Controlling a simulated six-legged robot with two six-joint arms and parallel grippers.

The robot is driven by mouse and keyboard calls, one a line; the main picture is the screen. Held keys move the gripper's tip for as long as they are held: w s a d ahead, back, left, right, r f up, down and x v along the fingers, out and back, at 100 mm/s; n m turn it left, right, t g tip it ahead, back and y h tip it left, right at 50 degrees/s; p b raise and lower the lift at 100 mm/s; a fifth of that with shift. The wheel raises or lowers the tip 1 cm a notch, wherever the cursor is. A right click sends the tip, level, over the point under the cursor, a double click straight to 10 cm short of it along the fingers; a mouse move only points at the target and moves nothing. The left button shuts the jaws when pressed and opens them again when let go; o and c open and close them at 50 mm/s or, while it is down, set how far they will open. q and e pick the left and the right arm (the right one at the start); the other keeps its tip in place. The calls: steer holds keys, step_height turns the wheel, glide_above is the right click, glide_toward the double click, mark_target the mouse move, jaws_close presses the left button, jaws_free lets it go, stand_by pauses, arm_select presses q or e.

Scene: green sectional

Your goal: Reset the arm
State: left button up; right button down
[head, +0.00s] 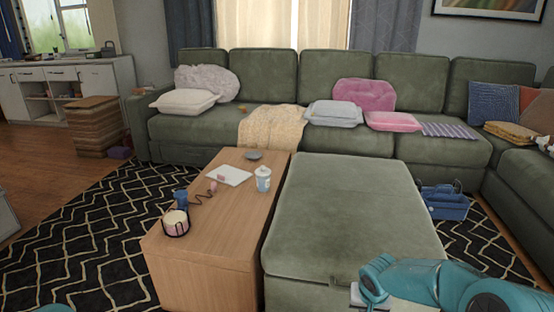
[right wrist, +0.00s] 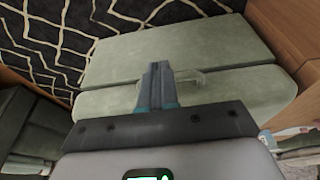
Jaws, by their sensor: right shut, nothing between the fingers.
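My right gripper (right wrist: 158,70) shows in the right wrist view with its two dark fingers together and nothing between them. Beyond the fingers is the green ottoman (right wrist: 215,60), with a small pale loop near the fingertips; I cannot tell whether they touch. In the head view my teal right arm comes in at the lower right, in front of the ottoman (head: 355,215); its fingers cannot be made out there. Only a sliver of teal shows at the lower left edge of the head view, and my left gripper is not visible.
A wooden coffee table (head: 215,245) beside the ottoman holds a candle holder (head: 176,222), a white jar (head: 263,179) and a white sheet (head: 230,175). A green sectional (head: 270,75) lies behind. The patterned rug (head: 90,235) is clear at left.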

steer(key=s+a+f+g+y, duration=0.15)
steer(key=s+a+f, duration=0.35)
steer(key=s, duration=0.5)
steer(key=s+a+f+g+y, duration=0.15)
steer(key=s+a+f, duration=0.3)
steer(key=s, duration=0.55)
steer(key=s+a+f+g+y, duration=0.1)
steer(key=s+a+f+y, duration=0.1)
steer(key=s+a+f, duration=0.6)
steer(key=d+r+p, duration=0.1)
steer(key=r+p, duration=1.4)
steer(key=r, duration=0.1)
steer(key=d+r+n+t+p, duration=0.1)
steer(key=d+r+p, duration=0.1)
steer(key=r+p, duration=1.3)
steer(key=shift+s+d+r, duration=0.3)
steer(key=shift+s+r, duration=0.05)
